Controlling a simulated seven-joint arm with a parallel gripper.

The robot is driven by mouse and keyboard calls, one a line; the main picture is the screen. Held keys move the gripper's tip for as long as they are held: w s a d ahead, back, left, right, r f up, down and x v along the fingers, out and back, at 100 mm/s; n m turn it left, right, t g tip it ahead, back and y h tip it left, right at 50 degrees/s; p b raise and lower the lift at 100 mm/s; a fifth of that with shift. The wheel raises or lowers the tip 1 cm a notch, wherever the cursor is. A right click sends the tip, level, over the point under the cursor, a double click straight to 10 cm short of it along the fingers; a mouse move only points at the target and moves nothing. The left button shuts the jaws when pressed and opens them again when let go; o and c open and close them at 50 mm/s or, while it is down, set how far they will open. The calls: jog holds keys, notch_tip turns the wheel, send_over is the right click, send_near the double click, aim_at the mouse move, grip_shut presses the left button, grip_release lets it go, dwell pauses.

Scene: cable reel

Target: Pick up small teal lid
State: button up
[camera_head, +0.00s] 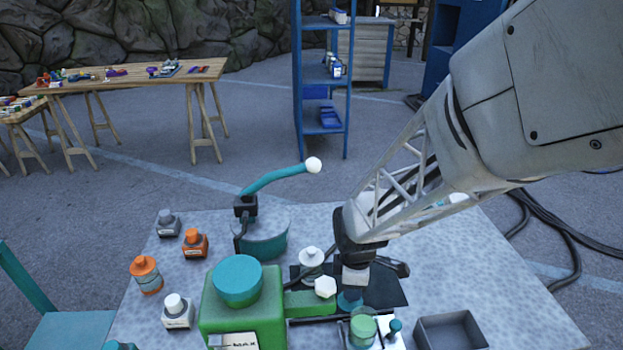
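My gripper (355,278) points down over the right-centre of the speckled table. A small round teal piece (349,302), which looks like the small teal lid, shows just below its fingertips. The fingertips are close to or touching it; I cannot tell which, nor whether they are shut on it. The gripper hides part of the piece and the dark base (385,292) behind it. Another small teal knob (394,327) stands to the right, beside a clear jar with green contents (363,329).
A green machine (245,315) with a large teal round top (237,279) stands left of my gripper. A white knob (312,257) and a white hexagonal knob (325,287) are close by. A grey tray (450,330) is at front right.

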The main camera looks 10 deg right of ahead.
jog(key=shift+f, duration=1.65)
jog(key=c, duration=0.7)
jog(key=shift+r, duration=0.1)
jog(key=shift+r, duration=4.95)
jog(key=shift+s, duration=0.1)
